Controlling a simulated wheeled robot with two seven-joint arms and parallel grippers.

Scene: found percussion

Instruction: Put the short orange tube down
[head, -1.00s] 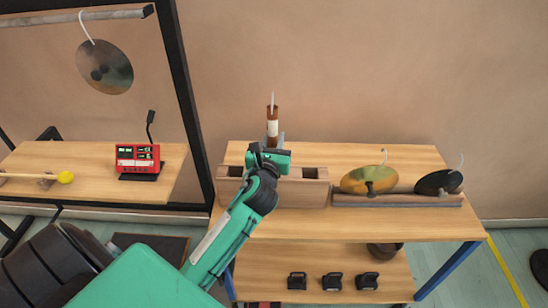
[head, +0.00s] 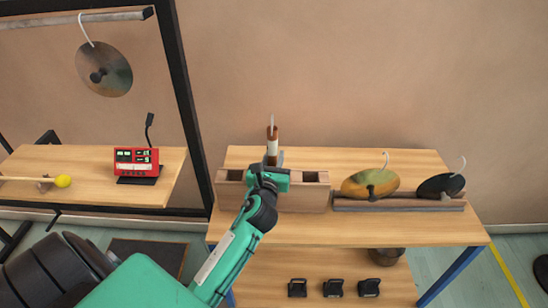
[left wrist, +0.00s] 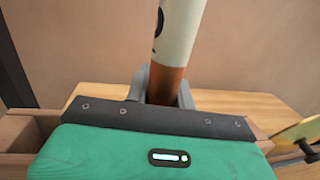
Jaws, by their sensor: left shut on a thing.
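The short orange tube (head: 272,147) is brown-orange with a white label band and stands upright in the jaws of my left gripper (head: 271,160). In the left wrist view the tube (left wrist: 180,40) rises between the two grey fingers (left wrist: 163,88), which are shut on its lower part. The gripper is over the wooden block with square openings (head: 315,190) on the table. The tube's lower end is hidden behind my gripper, so I cannot tell whether it touches anything. My right gripper is not in view.
Right of the block, a brass cymbal (head: 370,184) and a dark disc (head: 441,186) stand in a long rack (head: 400,205). A red device (head: 136,161) sits on the left table. A disc (head: 104,70) hangs from a bar. The front tabletop (head: 350,230) is clear.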

